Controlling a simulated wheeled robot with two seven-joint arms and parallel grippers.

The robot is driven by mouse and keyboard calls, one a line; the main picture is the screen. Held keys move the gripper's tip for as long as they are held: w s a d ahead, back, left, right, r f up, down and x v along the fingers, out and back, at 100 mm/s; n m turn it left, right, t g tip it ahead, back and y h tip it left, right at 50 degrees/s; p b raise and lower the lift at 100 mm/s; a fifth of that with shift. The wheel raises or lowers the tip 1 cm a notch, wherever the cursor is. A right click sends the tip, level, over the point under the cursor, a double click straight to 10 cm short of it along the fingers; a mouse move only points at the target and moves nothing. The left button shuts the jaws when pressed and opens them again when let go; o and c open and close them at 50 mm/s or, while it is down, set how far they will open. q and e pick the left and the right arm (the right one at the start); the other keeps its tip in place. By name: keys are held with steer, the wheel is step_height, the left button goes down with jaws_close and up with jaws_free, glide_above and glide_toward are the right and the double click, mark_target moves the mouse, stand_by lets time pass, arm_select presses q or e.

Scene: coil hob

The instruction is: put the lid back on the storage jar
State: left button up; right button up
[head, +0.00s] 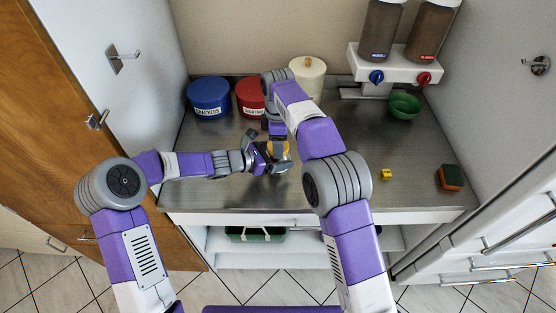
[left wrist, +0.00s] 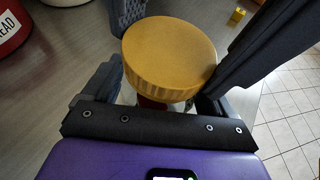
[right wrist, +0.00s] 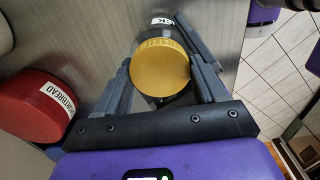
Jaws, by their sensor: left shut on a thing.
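The storage jar's round yellow lid (left wrist: 168,55) has a ribbed edge and also shows in the right wrist view (right wrist: 160,68). In the head view the lid (head: 284,148) is mostly behind my grippers. The dark jar (right wrist: 152,47) is largely hidden under it; part of a white label shows. My left gripper (head: 268,160) is shut on the jar below the lid. My right gripper (right wrist: 160,75) comes from above, one finger on each side of the lid. I cannot tell whether its fingers touch the lid, or whether the lid sits fully on the jar.
A blue canister (head: 209,100), a red canister (head: 247,92) and a cream canister (head: 309,75) stand at the back. A dispenser (head: 393,64) hangs above a green bowl (head: 405,106). A small yellow block (head: 386,174) and a sponge (head: 451,177) lie right. The counter's front right is mostly clear.

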steer(key=c, duration=0.4)
steer(key=shift+m, duration=1.6)
steer(key=shift+c, duration=0.2)
steer(key=o, duration=1.2)
steer(key=shift+c, duration=0.2)
steer(key=shift+a+r, duration=0.1)
steer(key=shift+r, duration=2.15)
